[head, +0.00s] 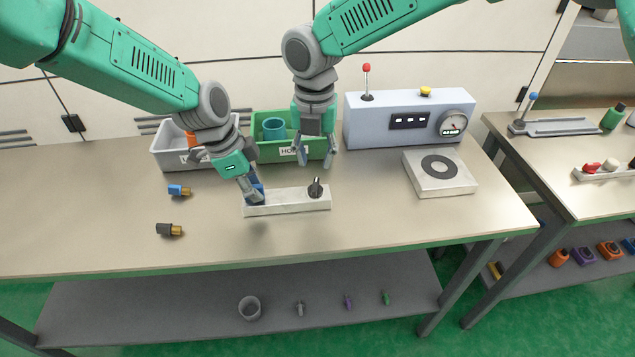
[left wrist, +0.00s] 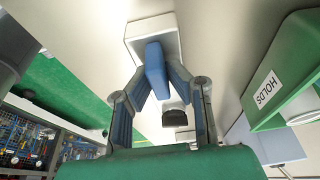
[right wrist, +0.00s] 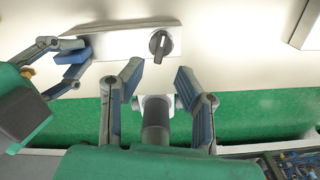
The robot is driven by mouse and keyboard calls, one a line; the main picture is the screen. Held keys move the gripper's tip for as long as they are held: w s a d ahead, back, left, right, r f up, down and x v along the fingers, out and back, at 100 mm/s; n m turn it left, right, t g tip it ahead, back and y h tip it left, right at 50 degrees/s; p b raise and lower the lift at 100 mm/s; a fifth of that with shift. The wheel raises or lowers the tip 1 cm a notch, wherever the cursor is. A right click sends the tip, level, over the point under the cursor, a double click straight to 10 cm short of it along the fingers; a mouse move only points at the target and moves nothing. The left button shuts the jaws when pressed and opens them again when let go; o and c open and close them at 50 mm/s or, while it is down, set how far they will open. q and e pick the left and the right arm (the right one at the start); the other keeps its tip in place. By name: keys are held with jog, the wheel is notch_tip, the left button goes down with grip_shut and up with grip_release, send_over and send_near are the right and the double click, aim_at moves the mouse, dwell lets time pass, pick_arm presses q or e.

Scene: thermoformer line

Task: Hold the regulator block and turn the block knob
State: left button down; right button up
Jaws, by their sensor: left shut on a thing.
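The regulator block is a long white base (head: 290,202) with a blue grip (head: 257,187) at its left end and a black block knob (head: 315,188) at its right end. It lies on the bench near the front edge. My left gripper (head: 254,200) is shut on the blue grip, which also shows between its fingers in the left wrist view (left wrist: 156,68). My right gripper (head: 317,160) is open and empty, above and behind the knob. In the right wrist view the knob (right wrist: 160,45) lies just beyond the gap between the open fingertips, apart from them.
Behind stand a grey bin (head: 172,160) and a green bin (head: 267,152). A grey control box (head: 385,130) with a gauge and a white plate with a dark ring (head: 424,187) are at right. Two small fittings (head: 179,190) (head: 169,230) lie at left. The front middle is clear.

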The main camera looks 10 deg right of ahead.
aim_at(315, 183)
notch_tip(315, 183, down, 8)
jog(key=shift+f, duration=0.1)
dwell(0.4)
grip_shut()
dwell(0.9)
jog(key=shift+n, duration=1.1)
jog(key=shift+o, duration=0.8)
grip_release()
notch_tip(315, 183, up, 20)
